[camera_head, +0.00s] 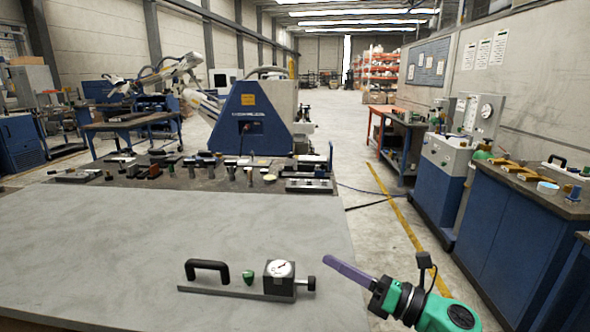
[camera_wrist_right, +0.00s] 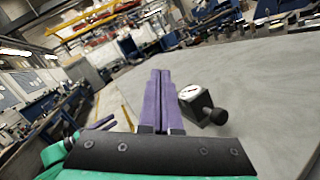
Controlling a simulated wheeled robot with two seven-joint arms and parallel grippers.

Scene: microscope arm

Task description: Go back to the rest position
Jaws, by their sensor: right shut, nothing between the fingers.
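My right gripper (camera_head: 331,262) comes in from the lower right in the head view, with a green and black wrist and purple fingers. It is shut and empty, beside the right end of a dial device on the grey table. In the right wrist view its two purple fingers (camera_wrist_right: 157,100) lie together. The device has a flat grey bar (camera_head: 225,291), a black handle (camera_head: 207,265), a small green knob (camera_head: 249,277) and a black block with a white dial (camera_head: 279,269). The dial block (camera_wrist_right: 196,100) also shows just right of the fingers in the wrist view. My left gripper is out of view.
The grey table (camera_head: 150,245) is bare left of the device. Several small tools and parts line a dark bench (camera_head: 160,180) behind it. A blue machine (camera_head: 252,117) stands beyond. Blue cabinets (camera_head: 507,235) stand at the right, across a floor with a yellow line.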

